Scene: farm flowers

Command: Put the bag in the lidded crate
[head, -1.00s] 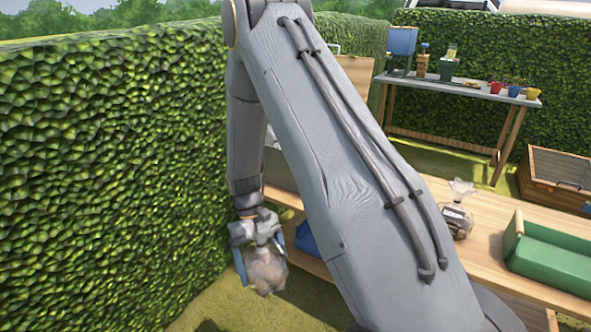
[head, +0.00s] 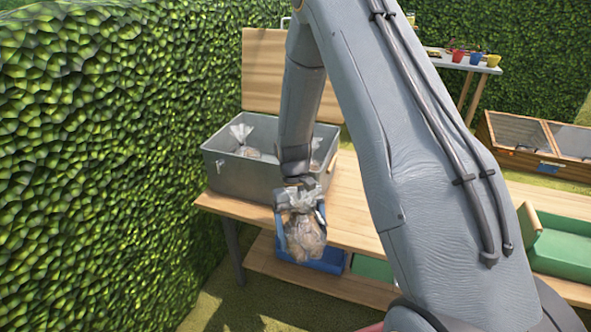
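My gripper (head: 303,215) is shut on a clear bag (head: 305,240) with brownish contents. The bag hangs upright in the air in front of the table's near edge. The lidded crate (head: 238,178) is a grey box on the left end of the wooden table, behind and to the left of my gripper. Its wooden lid (head: 290,85) stands open at the back. Inside the crate, a clear bag (head: 241,140) shows at the left and part of another bag (head: 316,150) shows at the right. My arm hides part of the crate's interior and right side.
A green tray (head: 562,250) with a wooden handle stands on the table (head: 360,205) at the right. A blue bin (head: 322,262) sits on the lower shelf. A tall hedge (head: 100,170) stands close on the left. A wooden cold frame (head: 540,145) stands behind at right.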

